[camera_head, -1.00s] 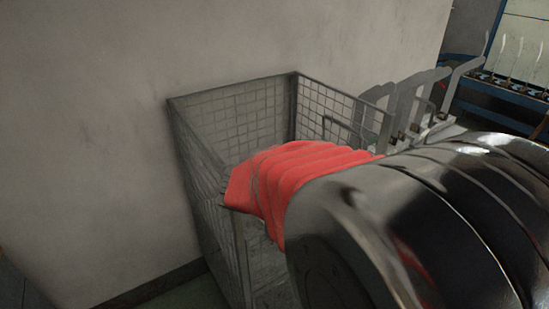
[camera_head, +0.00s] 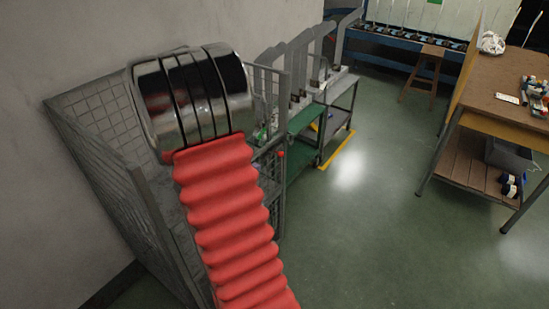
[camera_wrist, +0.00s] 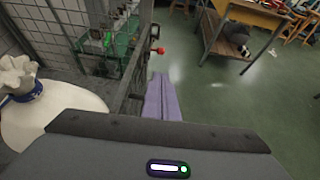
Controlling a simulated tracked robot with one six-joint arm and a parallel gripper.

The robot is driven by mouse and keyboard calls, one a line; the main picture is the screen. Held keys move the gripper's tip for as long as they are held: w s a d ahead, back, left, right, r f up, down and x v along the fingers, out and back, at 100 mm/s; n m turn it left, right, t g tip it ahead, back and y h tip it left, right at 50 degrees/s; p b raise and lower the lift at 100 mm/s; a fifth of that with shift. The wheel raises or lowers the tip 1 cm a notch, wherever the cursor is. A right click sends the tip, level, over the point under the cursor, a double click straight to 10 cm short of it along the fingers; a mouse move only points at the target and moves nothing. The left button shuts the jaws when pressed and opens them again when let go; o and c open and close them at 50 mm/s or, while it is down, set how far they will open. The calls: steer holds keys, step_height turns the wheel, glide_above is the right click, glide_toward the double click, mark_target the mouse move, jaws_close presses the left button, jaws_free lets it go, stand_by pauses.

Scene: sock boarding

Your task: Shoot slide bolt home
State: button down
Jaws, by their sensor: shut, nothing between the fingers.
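The slide bolt's red knob (camera_head: 281,153) shows at the right front post of the wire mesh cage (camera_head: 75,113), beside my arm. It also shows in the wrist view as a red knob (camera_wrist: 160,50) on a short rod on the cage's bars. The rest of the bolt is too small to make out. My gripper (camera_wrist: 161,76) shows in the wrist view as two lavender fingers pressed together and empty. Their tips appear just below the knob in the picture; I cannot tell the gap in depth. In the head view my arm hides the gripper.
A white sack (camera_wrist: 45,112) with a blue tie sits at left in the wrist view. A green trolley (camera_head: 305,122) stands beyond the cage. A wooden workbench (camera_head: 500,95) and a stool (camera_head: 428,72) stand right. Green floor between is clear.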

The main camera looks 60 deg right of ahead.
steer(key=r+x, duration=0.1)
steer(key=x, duration=1.2)
steer(key=shift+d, duration=0.6)
steer(key=shift+f, duration=0.15)
